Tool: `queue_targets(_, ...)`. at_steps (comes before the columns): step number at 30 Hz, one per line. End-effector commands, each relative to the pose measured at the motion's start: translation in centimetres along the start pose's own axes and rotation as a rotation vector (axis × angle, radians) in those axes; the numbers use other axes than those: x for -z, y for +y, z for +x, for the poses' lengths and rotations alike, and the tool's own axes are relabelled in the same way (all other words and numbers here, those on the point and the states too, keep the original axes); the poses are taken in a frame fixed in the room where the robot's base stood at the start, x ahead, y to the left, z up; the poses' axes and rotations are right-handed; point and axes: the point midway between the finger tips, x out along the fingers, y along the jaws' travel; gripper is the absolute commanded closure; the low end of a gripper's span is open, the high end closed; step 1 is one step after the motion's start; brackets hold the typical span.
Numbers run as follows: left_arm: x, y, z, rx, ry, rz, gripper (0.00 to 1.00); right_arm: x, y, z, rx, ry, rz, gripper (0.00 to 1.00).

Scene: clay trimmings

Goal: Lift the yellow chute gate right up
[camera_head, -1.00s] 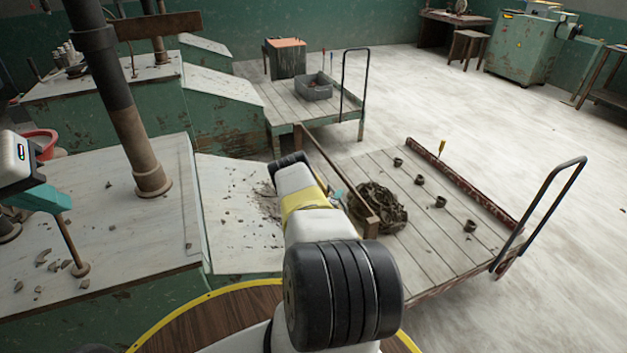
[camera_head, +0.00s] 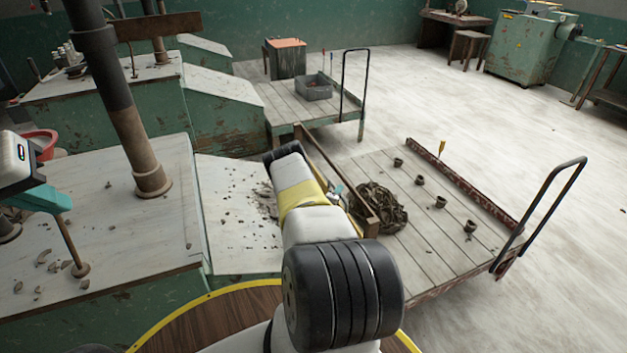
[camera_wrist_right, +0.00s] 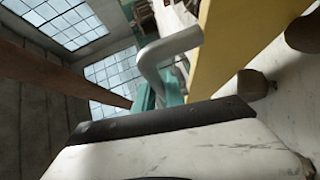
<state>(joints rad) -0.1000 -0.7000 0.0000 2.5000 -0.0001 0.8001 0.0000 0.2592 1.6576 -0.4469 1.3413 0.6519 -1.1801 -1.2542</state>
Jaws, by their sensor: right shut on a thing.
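The yellow chute gate (camera_wrist_right: 240,45) shows in the right wrist view as a flat yellow panel. A bent grey handle (camera_wrist_right: 158,52) stands beside it. My right gripper (camera_wrist_right: 165,92) has its teal fingers at this handle and is shut on it. The pale chute (camera_head: 238,235) carries dark clay trimmings. My left gripper (camera_head: 42,197) is at the left edge, by the top of a brown rod (camera_head: 68,240); its fingertips are unclear.
A plank cart (camera_head: 430,250) with a dark clay heap (camera_head: 384,210) and several small pots stands right of the chute. Its bent push handle (camera_head: 540,205) rises at the right. A thick post (camera_head: 128,140) stands on the bench (camera_head: 120,240). Open floor lies further right.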

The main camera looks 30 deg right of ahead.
Motion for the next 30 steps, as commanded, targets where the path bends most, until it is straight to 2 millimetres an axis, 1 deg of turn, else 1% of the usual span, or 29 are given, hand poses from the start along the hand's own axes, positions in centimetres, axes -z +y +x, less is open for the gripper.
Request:
queue_targets(1,0.0,0.0,0.0,0.000,0.000,0.000,1.00,0.3,1.0,0.0,-0.007,0.003,0.001,1.00)
queue_targets(3,0.0,0.0,0.0,0.000,0.000,0.000,1.00,0.3,1.5,-0.1,-0.006,0.003,0.000,1.00)
queue_targets(11,0.0,0.0,0.0,0.000,0.000,0.000,1.00,0.3,1.6,-0.2,-0.007,0.003,0.001,1.00)
queue_targets(12,0.0,0.0,0.0,0.000,0.000,0.000,1.00,0.3,1.6,-0.1,-0.007,0.003,0.001,0.84)
queue_targets(14,0.0,0.0,0.0,0.000,0.000,0.000,1.00,0.3,1.6,-0.1,-0.007,0.003,0.001,0.72)
queue_targets(15,0.0,0.0,0.0,0.000,0.000,0.000,1.00,0.3,1.6,-0.1,-0.007,0.003,0.001,0.64)
queue_targets(25,0.0,0.0,0.0,0.000,0.000,0.000,1.00,0.3,1.6,-0.2,-0.007,0.003,0.001,0.64)
queue_targets(28,0.0,0.0,0.0,0.000,0.000,0.000,1.00,0.4,1.6,-1.0,-0.006,0.003,0.001,0.64)
queue_targets(30,0.0,0.0,0.0,0.000,0.000,0.000,1.00,0.4,1.5,-2.0,-0.004,0.003,0.000,0.64)
